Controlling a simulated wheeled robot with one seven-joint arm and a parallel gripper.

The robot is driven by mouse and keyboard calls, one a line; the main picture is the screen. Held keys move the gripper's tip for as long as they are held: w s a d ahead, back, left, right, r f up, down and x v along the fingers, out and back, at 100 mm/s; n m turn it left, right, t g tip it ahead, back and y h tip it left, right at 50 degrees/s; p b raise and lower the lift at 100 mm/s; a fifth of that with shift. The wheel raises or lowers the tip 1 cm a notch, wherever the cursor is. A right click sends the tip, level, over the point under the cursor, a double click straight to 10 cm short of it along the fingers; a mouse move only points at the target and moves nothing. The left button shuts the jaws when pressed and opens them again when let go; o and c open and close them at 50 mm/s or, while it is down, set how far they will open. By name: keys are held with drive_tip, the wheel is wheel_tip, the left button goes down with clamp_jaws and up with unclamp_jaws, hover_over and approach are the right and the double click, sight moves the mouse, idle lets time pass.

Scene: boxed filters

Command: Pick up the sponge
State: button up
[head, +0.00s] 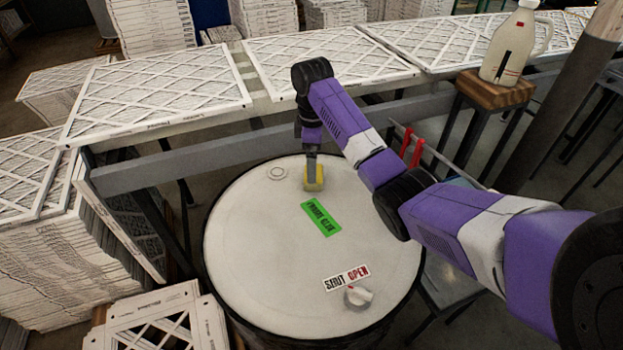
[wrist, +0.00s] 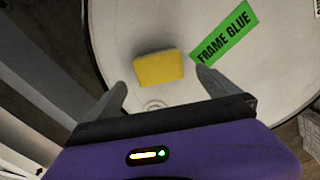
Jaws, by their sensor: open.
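The yellow sponge (head: 314,179) lies on the white top of the drum (head: 250,230), toward its far side. In the head view my gripper (head: 311,160) is right at the sponge, coming from above and behind it. In the wrist view the sponge (wrist: 159,68) sits just beyond the fingertips and roughly between them. My gripper (wrist: 160,82) is open there, with a finger on each side and nothing held. I cannot tell how high the fingertips are above the drum top.
A green "FRAME GLUE" label (head: 320,217) lies close to the sponge. A knob (head: 358,295) stands near the drum's front, by a "SHUT OPEN" label. A rail (head: 215,150) and white filters (head: 160,90) lie behind. A jug (head: 510,45) stands on a wooden stool (head: 495,90).

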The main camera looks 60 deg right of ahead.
drive_tip(key=shift+s+d+f+p, duration=0.1)
drive_tip(key=shift+f+p, duration=0.25)
drive_tip(key=shift+f, duration=1)
drive_tip(key=shift+s+f+p, duration=0.1)
drive_tip(key=shift+f+p, duration=0.25)
drive_tip(key=shift+f, duration=1)
drive_tip(key=c, duration=1.5)
drive_tip(key=shift+r, duration=0.2)
wheel_tip(320, 180, up, 20)
drive_tip(key=p, duration=0.5)
drive_tip(key=shift+f, duration=0.15)
